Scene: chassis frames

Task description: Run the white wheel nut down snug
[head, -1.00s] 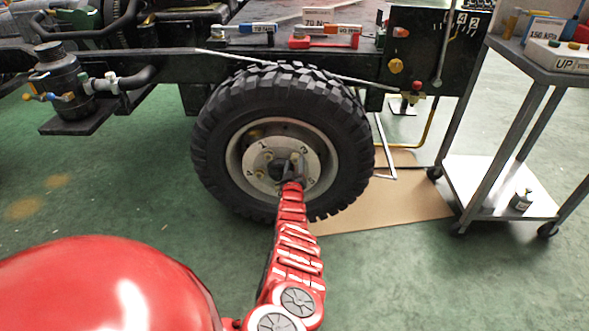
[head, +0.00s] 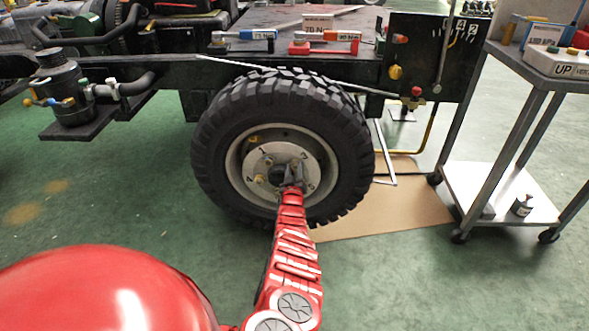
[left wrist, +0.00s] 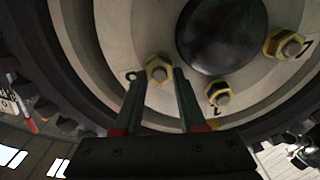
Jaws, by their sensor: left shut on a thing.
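The wheel (head: 226,160) has a grey hub plate with numbered studs. In the left wrist view my left gripper (left wrist: 158,88) has one finger on each side of a wheel nut (left wrist: 159,69) and is shut on it. This nut looks yellowish around a grey stud; I see no plainly white nut. Two more yellowish nuts show, one below the dark hub cap (left wrist: 219,94) and one to its right (left wrist: 284,44). In the head view my left gripper (head: 292,180) reaches the lower right of the hub and hides the held nut. My right gripper is not in view.
Two torque wrenches, blue (head: 245,35) and red (head: 325,42), lie on the chassis above the wheel. A grey cart (head: 545,75) stands at the right. Brown cardboard (head: 400,212) lies on the floor beside the wheel. Green floor in front is clear.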

